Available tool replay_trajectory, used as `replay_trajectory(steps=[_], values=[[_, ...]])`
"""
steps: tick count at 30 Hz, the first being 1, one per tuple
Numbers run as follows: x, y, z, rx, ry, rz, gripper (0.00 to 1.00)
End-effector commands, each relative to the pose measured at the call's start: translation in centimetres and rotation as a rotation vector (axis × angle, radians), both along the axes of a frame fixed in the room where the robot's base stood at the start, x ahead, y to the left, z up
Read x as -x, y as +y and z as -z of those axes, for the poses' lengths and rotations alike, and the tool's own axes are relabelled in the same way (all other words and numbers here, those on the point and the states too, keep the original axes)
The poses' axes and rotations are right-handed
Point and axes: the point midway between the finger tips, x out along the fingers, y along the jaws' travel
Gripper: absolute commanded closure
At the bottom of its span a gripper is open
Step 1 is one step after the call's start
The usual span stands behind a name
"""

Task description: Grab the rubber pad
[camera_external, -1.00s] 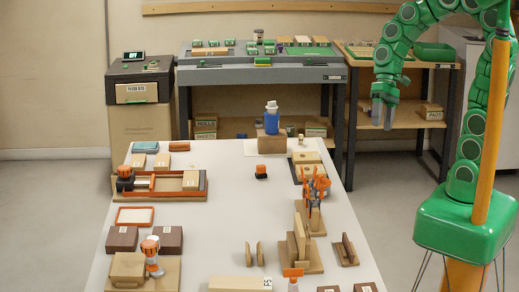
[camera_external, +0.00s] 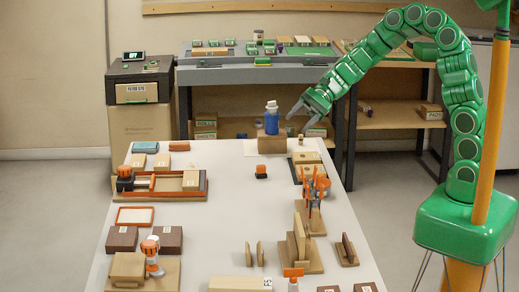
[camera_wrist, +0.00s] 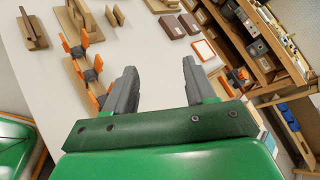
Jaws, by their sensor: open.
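No thing is plainly marked as the rubber pad. Two flat pieces lie at the far left of the white table: a teal pad (camera_external: 145,147) and a smaller reddish-brown pad (camera_external: 179,146) beside it. I cannot tell which is rubber. My gripper (camera_external: 299,120) is open and empty, in the air near the table's far right, visually just right of a blue bottle (camera_external: 271,123). Both pads are well to its left. In the wrist view, my gripper (camera_wrist: 159,68) shows its grey fingers spread with nothing between them.
The bottle stands on a wooden block (camera_external: 272,145). Orange clamps (camera_external: 314,185) and upright wooden boards (camera_external: 300,237) stand along the right side. A vise-like wooden fixture (camera_external: 165,184) and an orange-rimmed tray (camera_external: 135,216) are at left. The table's middle is mostly clear.

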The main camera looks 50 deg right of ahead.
Motion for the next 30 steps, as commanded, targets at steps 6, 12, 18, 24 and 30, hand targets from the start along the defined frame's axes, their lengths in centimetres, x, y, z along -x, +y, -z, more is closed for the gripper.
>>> replay_trajectory(steps=[6, 12, 18, 24, 30], values=[[-5.6, -0.6, 3.3, -0.084, 0.132, 0.176, 0.45], [-10.6, -2.2, 7.5, -0.142, 0.255, 0.347, 0.45], [-14.8, -4.8, 12.7, -0.19, 0.385, 0.525, 0.45], [-17.8, -7.9, 18.4, -0.217, 0.503, 0.696, 0.45], [-19.2, -10.0, 21.6, -0.23, 0.564, 0.793, 0.45]])
